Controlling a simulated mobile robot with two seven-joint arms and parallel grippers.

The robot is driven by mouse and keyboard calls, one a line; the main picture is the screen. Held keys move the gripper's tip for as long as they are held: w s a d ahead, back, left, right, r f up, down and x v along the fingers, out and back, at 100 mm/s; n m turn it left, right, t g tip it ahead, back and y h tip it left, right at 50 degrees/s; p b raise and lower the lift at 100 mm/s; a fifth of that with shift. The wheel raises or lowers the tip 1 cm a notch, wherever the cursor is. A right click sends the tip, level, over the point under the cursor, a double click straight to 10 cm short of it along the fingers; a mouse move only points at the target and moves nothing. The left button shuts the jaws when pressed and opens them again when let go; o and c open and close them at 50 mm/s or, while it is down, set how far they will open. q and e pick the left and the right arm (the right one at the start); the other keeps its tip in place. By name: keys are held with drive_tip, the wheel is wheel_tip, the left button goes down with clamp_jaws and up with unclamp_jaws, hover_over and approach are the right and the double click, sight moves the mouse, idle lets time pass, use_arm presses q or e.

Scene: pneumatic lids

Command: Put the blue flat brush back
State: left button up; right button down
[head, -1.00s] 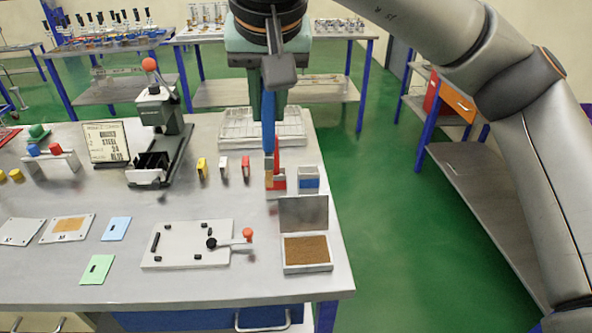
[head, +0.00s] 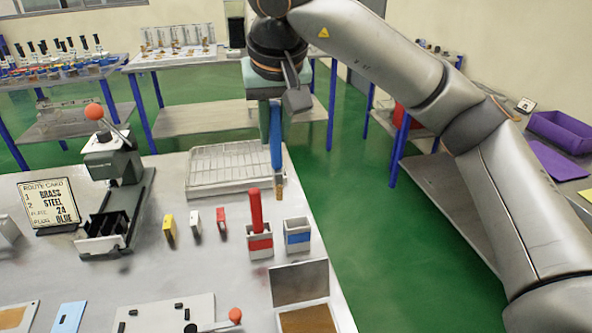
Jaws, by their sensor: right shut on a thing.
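The blue flat brush (head: 276,148) hangs upright, bristles (head: 279,191) down, from my right gripper (head: 270,102), which is shut on its upper part. The bristles appear above and behind the blue-banded holder (head: 298,239), apart from it. That holder is a small grey box on the bench's right side, with no brush seen in it. Left of it, the red-banded holder (head: 261,246) has a red brush (head: 255,210) standing in it. My left gripper is not in view.
A wire rack tray (head: 229,168) lies behind the holders. A yellow block (head: 169,227), a white block and a red block stand to their left. An open-lidded box (head: 305,318) is in front. A lever press (head: 116,175) and a route card (head: 48,204) stand further left.

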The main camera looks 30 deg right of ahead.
drive_tip(key=w+d+f, duration=0.1)
drive_tip(key=d+f, duration=0.3)
drive_tip(key=f, duration=0.5)
drive_tip(key=shift+w+d, duration=0.35)
drive_tip(key=shift+f+b, duration=0.55)
drive_tip(key=shift+f, duration=0.1)
drive_tip(key=c, duration=0.8)
unclamp_jaws()
drive_tip(key=shift+o, duration=0.2)
drive_tip(key=shift+r, duration=0.1)
